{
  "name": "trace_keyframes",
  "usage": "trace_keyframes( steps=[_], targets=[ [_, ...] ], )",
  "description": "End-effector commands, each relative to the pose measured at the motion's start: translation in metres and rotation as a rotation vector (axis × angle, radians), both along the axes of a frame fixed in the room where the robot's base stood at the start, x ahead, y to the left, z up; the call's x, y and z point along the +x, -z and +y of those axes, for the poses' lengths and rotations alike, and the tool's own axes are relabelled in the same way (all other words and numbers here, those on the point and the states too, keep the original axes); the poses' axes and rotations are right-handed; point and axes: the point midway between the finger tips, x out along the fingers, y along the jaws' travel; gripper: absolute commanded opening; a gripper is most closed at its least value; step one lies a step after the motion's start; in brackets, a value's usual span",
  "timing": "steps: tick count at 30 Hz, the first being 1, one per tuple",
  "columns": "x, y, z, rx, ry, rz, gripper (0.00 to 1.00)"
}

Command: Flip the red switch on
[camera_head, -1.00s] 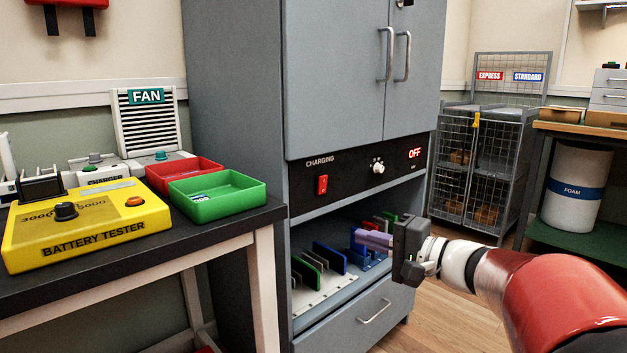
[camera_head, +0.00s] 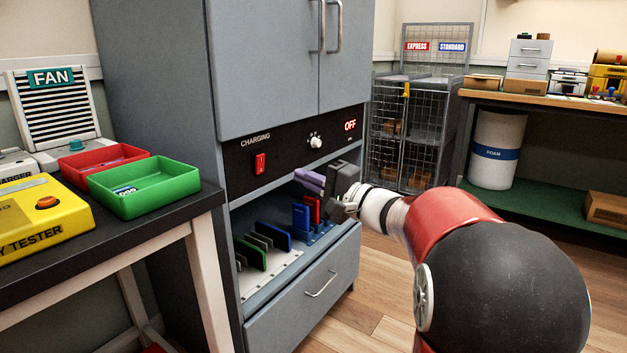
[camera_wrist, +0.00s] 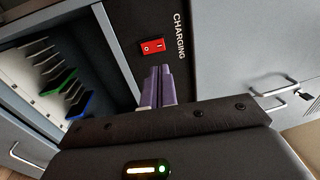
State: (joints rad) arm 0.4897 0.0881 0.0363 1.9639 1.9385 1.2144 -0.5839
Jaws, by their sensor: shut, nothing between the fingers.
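The red switch (camera_head: 260,163) is a small rocker on the black panel (camera_head: 285,150) of the grey cabinet, under the word CHARGING. The panel's display (camera_head: 350,126) reads OFF. The switch also shows in the wrist view (camera_wrist: 153,46), beyond my fingertips. My gripper (camera_head: 310,182) is right of and lower than the switch, in front of the cabinet's open bay, apart from the switch. Its purple fingers (camera_wrist: 158,86) are together and hold nothing.
A white knob (camera_head: 315,141) sits right of the switch. Below is a bay with several phones in a rack (camera_head: 262,280), above a drawer (camera_head: 310,295). A table with a green tray (camera_head: 165,200) stands at the left. A wire cage (camera_head: 405,130) stands behind at the right.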

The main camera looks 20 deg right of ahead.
Motion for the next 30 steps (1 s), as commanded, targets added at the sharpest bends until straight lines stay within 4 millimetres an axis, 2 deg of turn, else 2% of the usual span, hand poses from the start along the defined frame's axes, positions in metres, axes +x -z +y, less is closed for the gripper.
trace_keyframes(
  steps=[6,12,18,30],
  targets=[
    [0.039,-0.007,0.029,-0.001,-0.004,0.000,0.00],
    [0.064,-0.012,0.047,0.000,-0.002,0.001,0.00],
    [0.075,-0.013,0.055,0.001,-0.001,0.000,0.00],
    [0.076,-0.015,0.056,-0.007,-0.002,0.009,0.00]
  ],
)
